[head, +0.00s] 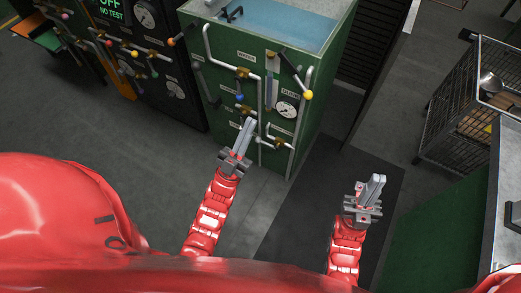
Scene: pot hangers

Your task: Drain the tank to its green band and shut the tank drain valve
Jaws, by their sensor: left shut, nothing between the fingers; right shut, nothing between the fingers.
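The green tank (226,80) stands at the top centre, with bluish water (285,22) showing in its open top. Its front carries grey pipes, levers and a vertical sight tube (269,92). I cannot make out the green band or the level in the tube. A lever with a yellow knob (308,95) is at the right, and one with a blue knob (239,97) is at the left. My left gripper (247,127) is shut and empty before the tank's lower front. My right gripper (376,182) is shut and empty, further right.
A round gauge (287,107) sits on the tank front. A dark panel (150,50) with gauges and coloured levers stands to the left. A wire cage (455,110) and a grey-topped counter (505,190) stand at the right. A dark mat (325,200) lies on open floor.

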